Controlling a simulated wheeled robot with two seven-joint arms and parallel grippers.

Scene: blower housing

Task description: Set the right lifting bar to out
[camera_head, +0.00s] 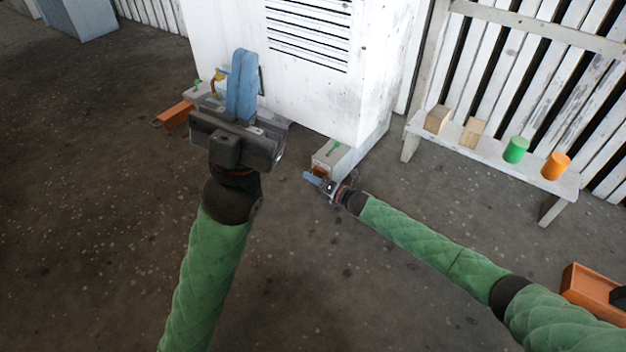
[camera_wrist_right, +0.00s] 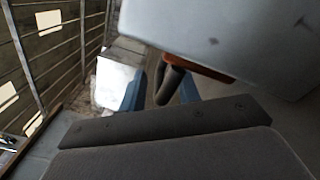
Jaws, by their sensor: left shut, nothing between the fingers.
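The white blower housing (camera_head: 300,70) stands on base beams. The right lifting bar (camera_head: 319,172) shows as a small orange end at the front of the right beam (camera_head: 338,158), which has a green mark on top. In the right wrist view its orange part (camera_wrist_right: 198,66) has a dark handle (camera_wrist_right: 170,84). My right gripper (camera_head: 314,180) is at this end; its blue fingers (camera_wrist_right: 163,92) are apart on either side of the handle. Contact cannot be told. My left gripper (camera_head: 242,85) is shut and empty, raised before the housing.
An orange bar (camera_head: 174,115) sticks out at the housing's left beam. A white bench (camera_head: 490,153) at right carries two wooden blocks, a green cylinder (camera_head: 515,150) and an orange cylinder (camera_head: 556,166). An orange box (camera_head: 585,285) lies at lower right. The floor in front is clear.

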